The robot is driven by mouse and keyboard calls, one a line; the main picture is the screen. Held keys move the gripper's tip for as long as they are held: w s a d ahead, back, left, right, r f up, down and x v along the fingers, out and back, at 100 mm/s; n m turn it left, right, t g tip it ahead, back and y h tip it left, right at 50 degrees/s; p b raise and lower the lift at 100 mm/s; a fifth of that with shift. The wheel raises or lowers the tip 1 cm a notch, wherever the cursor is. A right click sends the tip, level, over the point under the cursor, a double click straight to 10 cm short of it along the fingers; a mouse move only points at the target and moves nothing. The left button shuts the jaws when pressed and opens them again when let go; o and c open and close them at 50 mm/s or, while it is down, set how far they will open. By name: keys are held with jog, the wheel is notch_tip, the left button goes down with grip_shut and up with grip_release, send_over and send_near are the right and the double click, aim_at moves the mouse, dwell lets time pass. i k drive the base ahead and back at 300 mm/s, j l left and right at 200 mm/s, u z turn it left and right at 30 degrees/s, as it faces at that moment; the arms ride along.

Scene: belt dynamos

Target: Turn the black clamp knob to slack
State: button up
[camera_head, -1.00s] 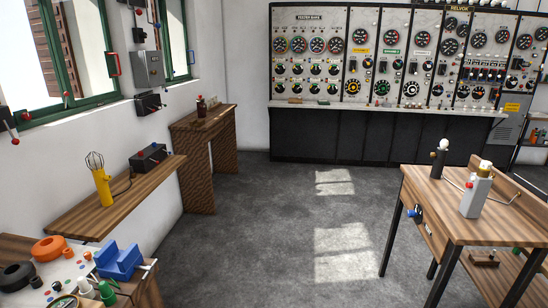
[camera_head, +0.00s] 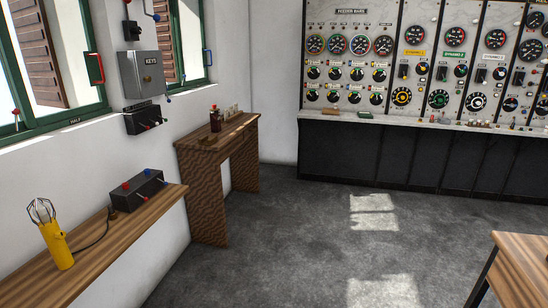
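I cannot make out a black clamp knob in the current view. The control board (camera_head: 400,60) along the back wall carries many dials and round knobs, several of them black, but none can be told as a clamp knob. A black box (camera_head: 138,190) with red and blue knobs stands on the wooden wall shelf (camera_head: 108,243) at left. A black switch box (camera_head: 143,118) is fixed to the wall above it. My gripper is not in view.
A yellow caged lamp (camera_head: 57,248) stands on the shelf's near end. A grey key cabinet (camera_head: 147,73) hangs beside the windows. A wooden side table (camera_head: 205,190) holds small items. A table corner (camera_head: 522,262) shows at lower right. The grey floor (camera_head: 290,235) between is clear.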

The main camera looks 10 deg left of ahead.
aim_at(137, 30)
jog(key=i+u, duration=0.3)
jog(key=i, duration=0.3)
jog(key=i+u, duration=0.25)
jog(key=i, duration=0.35)
jog(key=i+l+u, duration=0.3)
jog(key=i, duration=0.3)
jog(key=i+u, duration=0.45)
jog(key=i, duration=0.3)
